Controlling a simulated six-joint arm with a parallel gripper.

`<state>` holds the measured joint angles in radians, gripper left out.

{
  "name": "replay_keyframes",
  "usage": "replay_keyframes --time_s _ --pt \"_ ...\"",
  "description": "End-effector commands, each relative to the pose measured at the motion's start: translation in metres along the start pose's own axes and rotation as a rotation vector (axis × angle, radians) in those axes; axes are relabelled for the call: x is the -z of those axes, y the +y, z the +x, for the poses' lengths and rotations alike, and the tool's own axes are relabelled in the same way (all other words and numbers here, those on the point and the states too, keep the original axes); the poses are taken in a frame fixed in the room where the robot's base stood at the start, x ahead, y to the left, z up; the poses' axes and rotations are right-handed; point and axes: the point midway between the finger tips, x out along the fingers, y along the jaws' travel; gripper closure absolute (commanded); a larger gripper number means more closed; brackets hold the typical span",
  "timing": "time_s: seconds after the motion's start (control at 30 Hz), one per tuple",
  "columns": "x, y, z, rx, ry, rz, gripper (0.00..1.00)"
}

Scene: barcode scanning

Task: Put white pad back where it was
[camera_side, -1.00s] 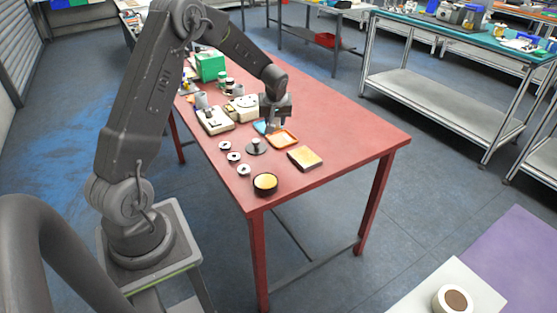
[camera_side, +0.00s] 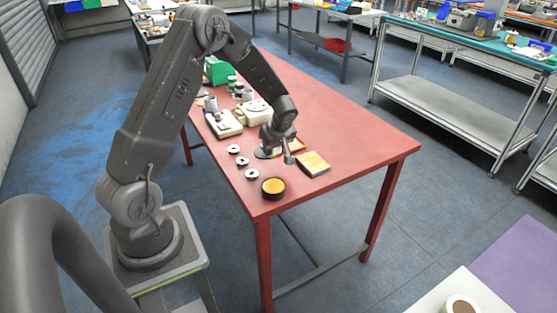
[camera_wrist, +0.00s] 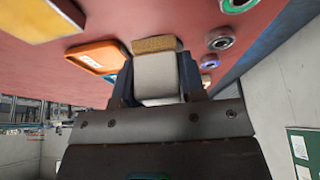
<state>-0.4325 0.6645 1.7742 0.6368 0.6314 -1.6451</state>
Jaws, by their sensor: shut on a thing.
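The white pad (camera_wrist: 156,78) is held between the jaws of my gripper (camera_wrist: 157,92) in the wrist view. It is pale cream-white with a brown, rough strip (camera_wrist: 157,44) at its far end. In the side view my gripper (camera_side: 286,152) hangs over the red table, in front of the orange tray (camera_side: 299,144) and left of the yellow-topped block (camera_side: 314,163). The pad is small and hard to make out there. The orange tray also shows left of the pad in the wrist view (camera_wrist: 90,60). Whether the pad touches anything below is unclear.
Several metal rings (camera_side: 242,161) lie left of my gripper. A black round dish with yellow filling (camera_side: 273,188) stands near the front corner. A cream device (camera_side: 224,123) and a green box (camera_side: 216,70) stand farther back. The table's right side (camera_side: 355,125) is clear.

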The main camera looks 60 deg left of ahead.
Motion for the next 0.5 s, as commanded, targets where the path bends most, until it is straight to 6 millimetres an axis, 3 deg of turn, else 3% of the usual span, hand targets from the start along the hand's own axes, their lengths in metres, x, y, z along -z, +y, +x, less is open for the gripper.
replay_keyframes --time_s 0.27,0.5 --pt "-0.013 0.013 0.01 0.001 0.0 0.0 0.82" --pt "-0.026 0.013 0.04 0.0 -0.003 0.001 0.82"
